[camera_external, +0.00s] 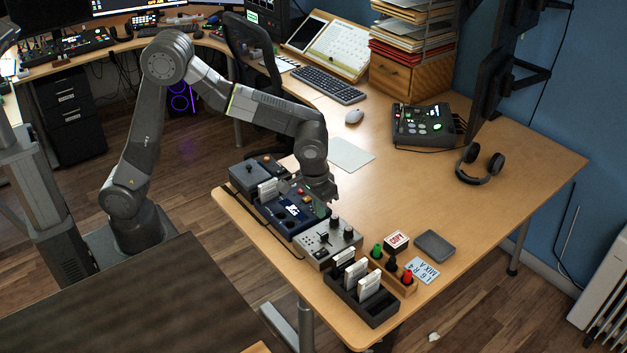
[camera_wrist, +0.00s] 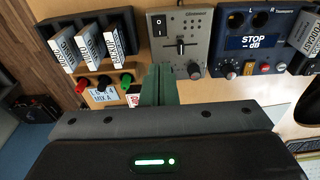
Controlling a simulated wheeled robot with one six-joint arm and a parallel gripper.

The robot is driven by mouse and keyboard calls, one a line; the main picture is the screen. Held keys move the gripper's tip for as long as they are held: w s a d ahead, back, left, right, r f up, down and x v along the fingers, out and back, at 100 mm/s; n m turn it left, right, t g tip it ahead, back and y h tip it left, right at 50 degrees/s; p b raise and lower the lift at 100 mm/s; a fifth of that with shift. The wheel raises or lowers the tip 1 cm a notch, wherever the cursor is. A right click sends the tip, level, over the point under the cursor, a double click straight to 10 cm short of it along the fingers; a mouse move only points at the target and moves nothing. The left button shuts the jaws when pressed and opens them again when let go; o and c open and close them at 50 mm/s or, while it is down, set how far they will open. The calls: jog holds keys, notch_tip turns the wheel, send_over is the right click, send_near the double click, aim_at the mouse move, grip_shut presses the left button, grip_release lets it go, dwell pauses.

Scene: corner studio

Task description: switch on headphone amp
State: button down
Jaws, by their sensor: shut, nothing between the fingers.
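A grey box (camera_external: 328,240) with knobs and a slider stands in the row of devices along the table's left edge. In the wrist view the grey box (camera_wrist: 182,48) shows a black rocker switch (camera_wrist: 159,25), a slider and small knobs. Beside it is a dark blue box (camera_external: 288,212) with knobs; in the wrist view the blue box (camera_wrist: 250,40) has a display reading "STOP -dB". I cannot tell for certain which box is the headphone amp. My gripper (camera_external: 325,203) is shut and empty, above the row near the blue box. Its fingertips (camera_wrist: 159,70) also show in the wrist view.
A black rack (camera_external: 368,310) of white cards and a wooden holder (camera_external: 405,287) with coloured pegs stand at the row's near end. A dark console (camera_external: 428,125) with lit buttons and headphones (camera_external: 480,165) are farther back.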

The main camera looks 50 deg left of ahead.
aim_at(323, 250)
jog(key=f, duration=0.4)
jog(key=w+f, duration=0.1)
jog(key=f, duration=0.4)
jog(key=f+p, duration=0.1)
jog(key=f, duration=0.3)
jog(key=shift+w+f, duration=0.15)
jog(key=shift+w, duration=0.15)
jog(key=shift+f, duration=0.25)
jog(key=shift+w+f+b, duration=0.1)
jog(key=shift+f+b, duration=0.15)
jog(key=shift+b, duration=0.15)
jog(key=shift+r, duration=0.1)
jog(key=shift+s, duration=0.2)
jog(key=shift+s+r, duration=0.15)
jog(key=shift+s, duration=0.45)
